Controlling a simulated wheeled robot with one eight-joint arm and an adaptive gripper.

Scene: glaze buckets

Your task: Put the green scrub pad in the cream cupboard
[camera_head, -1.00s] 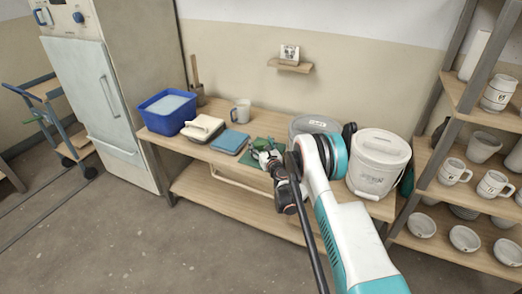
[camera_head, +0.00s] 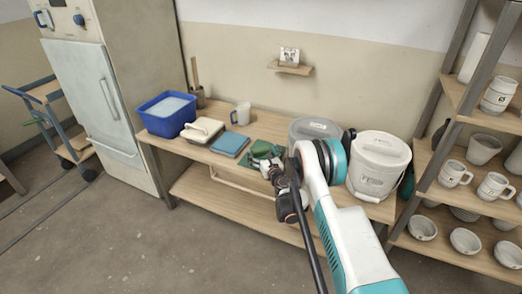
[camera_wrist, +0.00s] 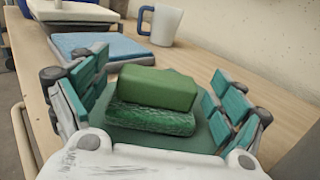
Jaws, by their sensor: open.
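The green scrub pad (camera_wrist: 150,118) lies on a dark green mat (camera_wrist: 200,139) on the bench. It shows as a smooth green block on a darker, rough-textured layer; whether these are one piece I cannot tell. My gripper (camera_wrist: 158,97) is open, with one finger on each side of the pad and gaps between. In the head view my gripper (camera_head: 268,168) is low over the bench, partly hiding the pad (camera_head: 262,149). The cream cupboard (camera_head: 105,95) stands at the left, with its pale door shut and a handle along the door.
A blue tub (camera_head: 165,117), a cream-topped stack (camera_head: 202,130), a blue stack (camera_head: 230,144) and a mug (camera_head: 241,113) stand left of the pad. Buckets (camera_head: 376,165) stand close on the right, beside a pottery shelf. The floor before the cupboard is clear.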

